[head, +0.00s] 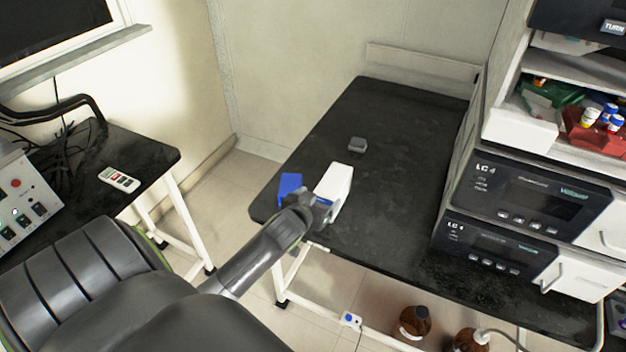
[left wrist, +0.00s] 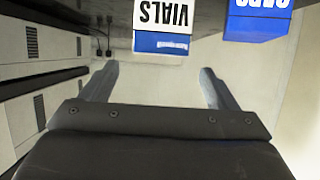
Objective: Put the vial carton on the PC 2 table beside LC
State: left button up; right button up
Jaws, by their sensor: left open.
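The vial carton (head: 335,186) is a white box standing on the black table (head: 400,130) near its front left corner. In the left wrist view the carton (left wrist: 161,18) shows upside-down VIALS lettering and a blue band. My left gripper (head: 322,208) is at the near side of the carton and partly covers its lower end. In the left wrist view its fingers (left wrist: 160,84) are spread, with nothing between them and the carton just beyond. The stacked LC units (head: 530,195) stand on the table's right side. My right gripper is out of view.
A blue box (head: 290,186), lettered in the left wrist view (left wrist: 257,22), stands close beside the carton. A small grey object (head: 358,145) lies farther back. The table between carton and LC stack is clear. Brown bottles (head: 413,322) stand below. A side table (head: 140,150) is at left.

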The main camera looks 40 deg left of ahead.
pick_arm(q)
jog(key=v, duration=0.3)
jog(key=shift+s, duration=0.1)
dwell(0.5)
jog(key=s+d+f+m+g+h, duration=0.1)
jog(key=s+d+g, duration=0.3)
jog(key=s, duration=0.9)
jog(key=s+d+f+m+g, duration=0.1)
jog(key=s+d+f+g, duration=0.3)
jog(key=s, duration=1)
notch_tip(320, 180, down, 21)
jog(key=a+g, duration=0.3)
jog(key=s+d+f+h, duration=0.1)
jog(key=s+f, duration=1.4)
jog(key=f, duration=0.2)
jog(key=shift+d+f+g, duration=0.25)
jog(key=shift+d+g, duration=0.1)
jog(key=shift+g, duration=0.05)
